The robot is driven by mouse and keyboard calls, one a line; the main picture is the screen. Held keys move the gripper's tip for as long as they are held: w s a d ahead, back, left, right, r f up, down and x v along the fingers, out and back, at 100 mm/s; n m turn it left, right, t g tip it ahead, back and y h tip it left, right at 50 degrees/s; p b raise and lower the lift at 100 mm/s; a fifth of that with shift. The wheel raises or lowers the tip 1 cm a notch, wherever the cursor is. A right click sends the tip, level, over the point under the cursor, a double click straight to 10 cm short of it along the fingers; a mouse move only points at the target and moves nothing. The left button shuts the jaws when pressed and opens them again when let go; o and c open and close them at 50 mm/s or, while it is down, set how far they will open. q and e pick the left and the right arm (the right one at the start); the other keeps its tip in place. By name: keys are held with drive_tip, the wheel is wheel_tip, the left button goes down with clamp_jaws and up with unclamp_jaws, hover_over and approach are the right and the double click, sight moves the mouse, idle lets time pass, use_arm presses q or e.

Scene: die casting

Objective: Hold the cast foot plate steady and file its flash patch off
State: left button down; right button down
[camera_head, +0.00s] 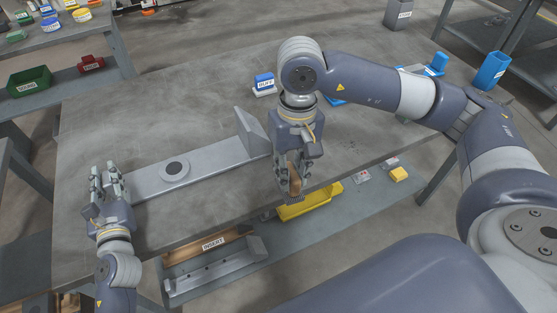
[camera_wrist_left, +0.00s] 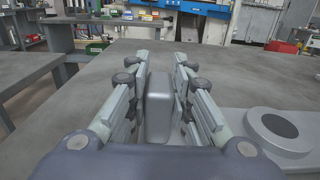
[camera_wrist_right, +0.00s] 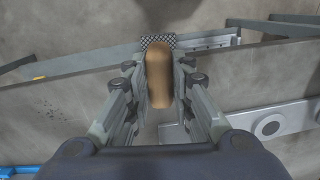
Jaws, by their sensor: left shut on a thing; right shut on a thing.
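The cast foot plate (camera_head: 210,167) is a long grey bar lying on the bench, with a round dark-centred boss and an upright flange at its right end. My left gripper (camera_head: 107,177) is shut on its left end, a rounded grey upright (camera_wrist_left: 158,108) between the fingers in the left wrist view. My right gripper (camera_head: 292,183) is shut on the brown wooden handle (camera_wrist_right: 159,78) of the file. The file's dark cross-hatched face (camera_wrist_right: 158,40) shows beyond the fingers. The file is held near the bench's front edge, right of the plate and apart from it. I cannot make out the flash patch.
The grey bench (camera_head: 370,125) is mostly clear behind the plate.

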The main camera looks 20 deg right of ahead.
drive_tip(key=w+d+r+m+y, duration=0.35)
drive_tip(key=w+d+y, duration=0.2)
drive_tip(key=w, duration=0.25)
drive_tip(key=w+d+r+m+y, duration=0.2)
drive_tip(key=w+d+m+y, duration=0.3)
drive_tip(key=w, duration=0.3)
drive_tip(key=shift+n+t+h, duration=0.25)
drive_tip(key=shift+t+h, duration=0.1)
drive_tip(key=shift+t, duration=0.05)
drive_tip(key=shift+f+x, duration=0.25)
drive_tip(key=shift+x, duration=2.6)
drive_tip(key=shift+x, duration=0.85)
drive_tip(key=w, duration=0.7)
drive_tip(key=shift+w, duration=0.25)
drive_tip(key=shift+s+f, duration=0.1)
drive_tip(key=shift+f, duration=0.05)
